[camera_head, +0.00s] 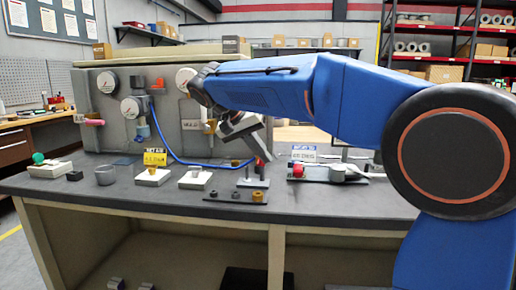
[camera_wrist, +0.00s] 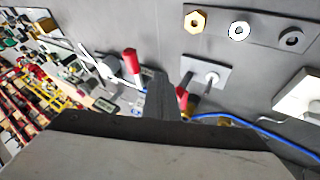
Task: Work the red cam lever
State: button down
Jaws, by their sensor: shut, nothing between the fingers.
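My gripper (camera_head: 262,153) is shut and empty, angled down over the middle of the bench. Its closed fingers (camera_wrist: 161,90) stand in the centre of the wrist view. A red-tipped part (camera_head: 261,165) is close by the fingertips, above a small grey plate with a post (camera_head: 252,183). In the wrist view the red part (camera_wrist: 182,97) is just right of the fingers, partly hidden; contact cannot be told. A second red piece (camera_head: 298,170) sits on a dark plate to the right, and shows as a red cylinder (camera_wrist: 131,62) in the wrist view. Which is the cam lever is unclear.
A strip with several nuts (camera_head: 236,196) lies at the bench's front edge. A blue hose (camera_head: 185,160) loops behind the gripper. White-based fittings (camera_head: 195,180) and a grey cup (camera_head: 105,176) stand to the left. A panel with gauges (camera_head: 131,107) rises behind.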

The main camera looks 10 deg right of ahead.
aim_at(299, 169)
jog(key=x, duration=0.4)
jog(key=shift+w+d+f, duration=0.1)
jog(key=shift+d+f, duration=0.15)
jog(key=shift+d, duration=0.05)
jog(key=shift+s+d+r, duration=0.1)
jog(key=shift+s+d, duration=0.1)
jog(key=shift+d, duration=0.35)
jog(key=shift+s+d, duration=0.2)
jog(key=shift+d, duration=0.3)
jog(key=shift+s+d, duration=0.25)
jog(key=shift+d, duration=0.5)
jog(key=shift+s+d, duration=0.3)
jog(key=shift+d, duration=0.35)
jog(key=shift+w+a, duration=0.1)
